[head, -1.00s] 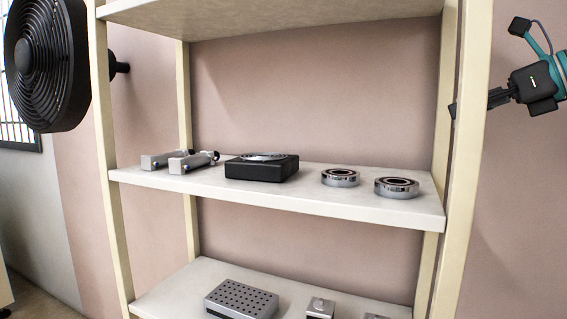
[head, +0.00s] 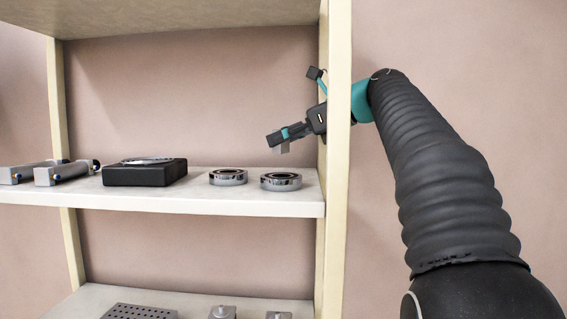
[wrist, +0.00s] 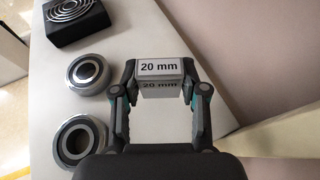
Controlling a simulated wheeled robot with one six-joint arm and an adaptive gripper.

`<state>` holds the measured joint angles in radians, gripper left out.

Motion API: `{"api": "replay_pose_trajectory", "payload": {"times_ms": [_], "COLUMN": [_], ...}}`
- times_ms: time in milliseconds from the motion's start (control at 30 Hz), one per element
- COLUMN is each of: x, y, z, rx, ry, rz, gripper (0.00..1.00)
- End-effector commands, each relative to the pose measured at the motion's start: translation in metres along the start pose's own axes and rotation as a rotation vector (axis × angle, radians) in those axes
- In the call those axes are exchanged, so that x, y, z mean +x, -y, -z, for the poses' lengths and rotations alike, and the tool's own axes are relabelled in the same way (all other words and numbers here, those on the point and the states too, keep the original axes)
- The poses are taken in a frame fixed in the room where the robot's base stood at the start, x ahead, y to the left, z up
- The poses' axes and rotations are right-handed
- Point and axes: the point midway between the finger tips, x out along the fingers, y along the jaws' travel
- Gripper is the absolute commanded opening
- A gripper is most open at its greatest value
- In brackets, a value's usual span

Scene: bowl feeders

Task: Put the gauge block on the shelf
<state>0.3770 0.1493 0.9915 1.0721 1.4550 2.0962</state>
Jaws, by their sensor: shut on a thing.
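The gauge block (wrist: 159,68) is a small grey block marked "20 mm", held between the two fingers of my gripper (wrist: 160,85) in the wrist view. In the head view my gripper (head: 276,138) reaches in at the right end of the shelf, with the gauge block (head: 282,148) just below its fingertips. The block is above the middle board of the shelf (head: 240,204), apart from it. The wrist view shows the pale board (wrist: 150,20) beneath and beyond the block.
Two bearing rings (head: 228,177) (head: 281,181) stand on the board near its right end. A black box with a coil top (head: 145,172) and grey cylinders (head: 60,172) are further left. A cream post (head: 336,120) stands beside my arm. Lower-board items include a perforated block (head: 140,311).

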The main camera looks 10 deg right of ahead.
Motion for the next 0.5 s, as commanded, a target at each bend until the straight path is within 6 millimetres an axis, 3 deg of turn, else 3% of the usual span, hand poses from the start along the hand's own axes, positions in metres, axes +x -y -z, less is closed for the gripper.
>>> {"api": "replay_pose_trajectory", "payload": {"times_ms": [167,400,500], "x": [0.007,0.019,0.019], "y": [0.0,0.0,0.0], "z": [0.006,0.036,0.038], "rx": [0.0,0.001,-0.001], "ry": [0.001,0.001,0.002], "rz": [0.001,0.0,0.001], "gripper": [0.05,0.05,0.05]}}
